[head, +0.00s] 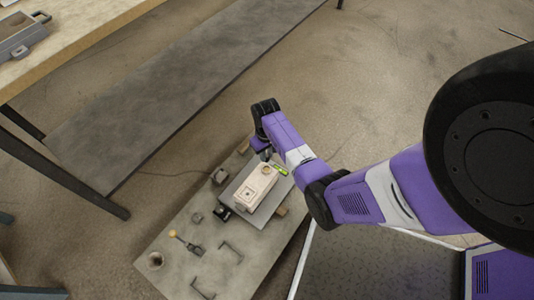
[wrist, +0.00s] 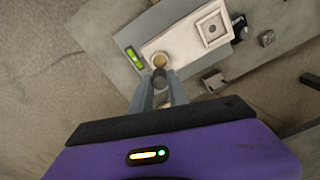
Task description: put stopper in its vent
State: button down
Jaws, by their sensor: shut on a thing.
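A cream box-shaped mould (head: 255,187) lies on a grey plate on the low table. In the wrist view the mould (wrist: 190,37) has a square raised patch with a round hole (wrist: 212,28) on top. A round tan-rimmed opening (wrist: 161,60), which looks like the vent, is at its near end. My gripper (wrist: 159,92) is shut on a small dark stopper (wrist: 160,77), just short of the round opening. I cannot tell whether the stopper touches the rim. In the head view my gripper (head: 262,152) is over the mould's far end, and the stopper is hidden.
A green level (head: 278,168) lies beside the mould. A long grey bench (head: 190,80) stands behind.

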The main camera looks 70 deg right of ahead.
jog(key=shift+f, duration=0.2)
notch_tip(320, 180, down, 7)
jog(key=b, duration=0.7)
jog(key=shift+r+b, duration=0.2)
jog(key=shift+b, duration=0.15)
jog(key=shift+r+p, duration=0.1)
jog(key=shift+p, duration=0.2)
dwell(0.4)
jog(key=shift+f+b, duration=0.55)
jog(key=shift+f, duration=0.45)
dwell(0.9)
jog(key=c, duration=1.2)
grip_release()
